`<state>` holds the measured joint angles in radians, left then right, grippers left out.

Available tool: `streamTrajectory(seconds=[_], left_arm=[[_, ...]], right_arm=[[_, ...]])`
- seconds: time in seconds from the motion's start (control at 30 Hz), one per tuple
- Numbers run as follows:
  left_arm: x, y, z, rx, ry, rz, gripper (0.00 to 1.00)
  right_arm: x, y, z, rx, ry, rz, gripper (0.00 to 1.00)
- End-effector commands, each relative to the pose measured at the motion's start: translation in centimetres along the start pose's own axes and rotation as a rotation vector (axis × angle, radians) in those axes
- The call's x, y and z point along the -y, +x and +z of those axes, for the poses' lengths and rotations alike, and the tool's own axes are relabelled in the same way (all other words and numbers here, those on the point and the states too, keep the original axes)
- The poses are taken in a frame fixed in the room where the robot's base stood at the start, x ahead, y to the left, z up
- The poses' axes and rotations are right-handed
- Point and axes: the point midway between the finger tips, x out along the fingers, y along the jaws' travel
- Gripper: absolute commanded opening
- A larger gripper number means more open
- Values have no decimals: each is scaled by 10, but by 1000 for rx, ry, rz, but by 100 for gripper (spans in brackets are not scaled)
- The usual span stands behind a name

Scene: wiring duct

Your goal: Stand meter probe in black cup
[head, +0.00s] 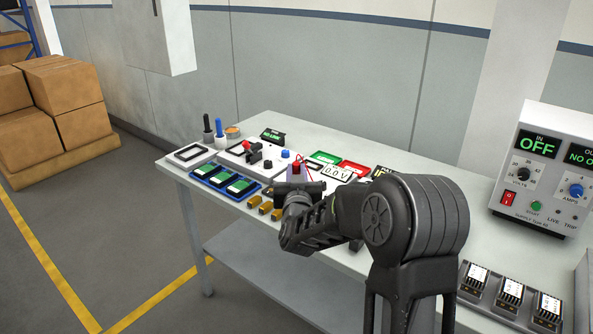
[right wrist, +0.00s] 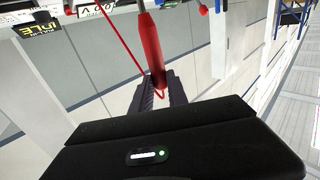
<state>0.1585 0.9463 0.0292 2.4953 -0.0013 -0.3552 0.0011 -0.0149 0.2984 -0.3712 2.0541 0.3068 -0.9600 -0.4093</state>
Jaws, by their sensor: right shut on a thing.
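My right gripper (head: 296,183) is over the near part of the bench and is shut on the red meter probe (head: 296,168). In the right wrist view the long red probe (right wrist: 151,40) runs between the two fingers (right wrist: 160,92), and a thin red lead loops beside it. The meter (head: 337,172) reads 0.0 V and lies just right of the probe. A small black upright thing (head: 208,135) stands at the bench's far left, apart from the gripper; it may be the black cup, but it is too small to be sure. My left gripper is not in view.
A blue-handled tool (head: 219,129) and a round orange-topped container (head: 232,131) stand by the black thing. A power supply (head: 541,172) reading OFF stands at the right.

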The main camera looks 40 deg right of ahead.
Motion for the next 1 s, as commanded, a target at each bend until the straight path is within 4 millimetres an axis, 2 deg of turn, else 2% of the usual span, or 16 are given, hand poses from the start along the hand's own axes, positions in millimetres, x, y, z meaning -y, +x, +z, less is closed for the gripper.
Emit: streamTrajectory(seconds=[0.1,0.33,0.6,1.0], left_arm=[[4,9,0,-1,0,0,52],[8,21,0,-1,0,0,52],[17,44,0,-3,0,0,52],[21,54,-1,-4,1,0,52]], right_arm=[[0,0,14,1,-1,0,0],[0,0,34,0,-1,0,0],[0,0,56,-1,0,1,0],[0,0,67,-1,0,1,0]])
